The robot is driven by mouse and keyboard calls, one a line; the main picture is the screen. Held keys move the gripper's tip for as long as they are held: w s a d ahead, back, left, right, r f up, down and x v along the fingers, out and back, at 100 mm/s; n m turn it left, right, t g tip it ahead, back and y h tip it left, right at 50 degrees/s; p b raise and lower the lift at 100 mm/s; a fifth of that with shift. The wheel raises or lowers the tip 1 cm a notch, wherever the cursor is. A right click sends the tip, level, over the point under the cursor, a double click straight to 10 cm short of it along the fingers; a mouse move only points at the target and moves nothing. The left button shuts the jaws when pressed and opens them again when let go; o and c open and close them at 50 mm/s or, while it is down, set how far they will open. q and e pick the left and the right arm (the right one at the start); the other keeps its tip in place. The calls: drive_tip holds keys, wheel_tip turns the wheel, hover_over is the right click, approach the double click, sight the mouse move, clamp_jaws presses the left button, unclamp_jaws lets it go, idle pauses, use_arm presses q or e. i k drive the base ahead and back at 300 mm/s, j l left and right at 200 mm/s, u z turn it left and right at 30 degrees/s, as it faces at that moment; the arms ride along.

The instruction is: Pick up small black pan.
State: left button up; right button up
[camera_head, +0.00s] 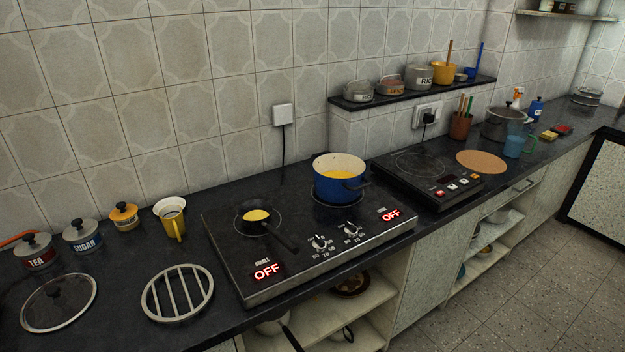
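The small black pan (280,236) sits on the left burner of the two-burner electric cooktop (232,248). It holds something yellow (256,215), and its handle points toward the front right, over the cooktop. Neither of my grippers shows in the head view, and nothing is touching the pan.
A blue pot (341,188) with yellow contents stands on the right burner, close to the pan. Left of the cooktop are a round metal trivet (177,293), a glass lid (58,302) and a yellow cup (172,217). A black induction hob (428,180) stands to the right.

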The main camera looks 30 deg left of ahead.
sight(255, 213)
drive_tip(key=u, duration=1.35)
